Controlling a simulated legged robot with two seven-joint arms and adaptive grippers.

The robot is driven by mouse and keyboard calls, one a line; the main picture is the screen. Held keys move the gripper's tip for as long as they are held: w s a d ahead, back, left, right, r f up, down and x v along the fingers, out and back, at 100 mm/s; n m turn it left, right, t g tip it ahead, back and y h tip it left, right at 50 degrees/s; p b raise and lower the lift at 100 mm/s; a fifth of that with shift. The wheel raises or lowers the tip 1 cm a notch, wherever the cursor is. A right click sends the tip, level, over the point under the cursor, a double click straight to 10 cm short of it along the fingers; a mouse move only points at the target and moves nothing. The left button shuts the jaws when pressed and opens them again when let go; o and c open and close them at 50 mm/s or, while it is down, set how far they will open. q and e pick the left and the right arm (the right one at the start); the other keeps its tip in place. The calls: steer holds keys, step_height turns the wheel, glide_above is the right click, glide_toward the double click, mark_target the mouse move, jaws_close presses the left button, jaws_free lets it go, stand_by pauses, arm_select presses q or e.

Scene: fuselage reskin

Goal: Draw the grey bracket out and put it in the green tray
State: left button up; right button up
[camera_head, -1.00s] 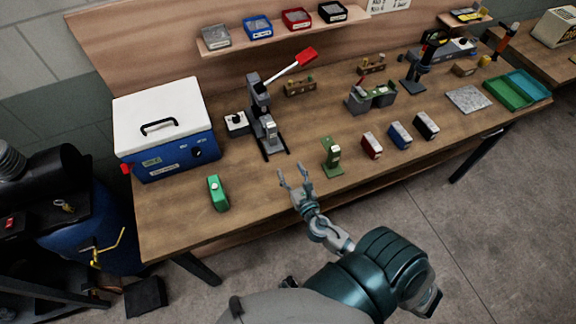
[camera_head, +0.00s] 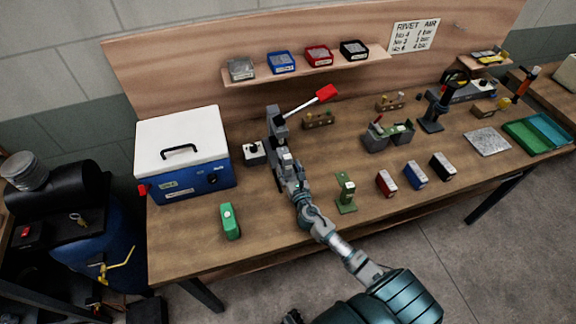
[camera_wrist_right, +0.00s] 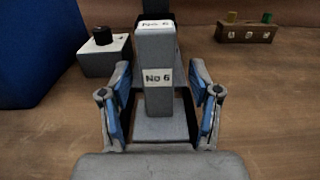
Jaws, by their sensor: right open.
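The grey bracket (camera_wrist_right: 158,85), an upright block labelled "No 6", stands on the base of the lever press, and its top also shows in the head view (camera_head: 286,158). My right gripper (camera_wrist_right: 160,105) is open, with one finger on each side of the bracket's lower part. Gaps show between both fingers and the bracket. In the head view, my right gripper (camera_head: 289,178) reaches the press front and hides the bracket's lower part. The green tray (camera_head: 524,138) lies at the bench's far right, beside a teal tray. My left gripper is not in view.
The lever press (camera_head: 277,130) with its red handle (camera_head: 327,93) rises behind the bracket. A white-topped blue box (camera_head: 185,150) and a small grey switch box (camera_head: 254,152) stand left.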

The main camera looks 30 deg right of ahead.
steer(key=shift+w+d, duration=0.3)
steer(key=shift+w, duration=0.3)
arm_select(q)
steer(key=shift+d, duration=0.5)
arm_select(e)
steer(key=shift+a, duration=0.25)
steer(key=shift+c, duration=0.7)
steer(key=shift+a, duration=0.1)
steer(key=c, duration=0.8)
jaws_close()
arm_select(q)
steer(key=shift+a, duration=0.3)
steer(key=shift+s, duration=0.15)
arm_select(e)
steer(key=shift+d+f, duration=0.1)
steer(key=shift+d, duration=0.1)
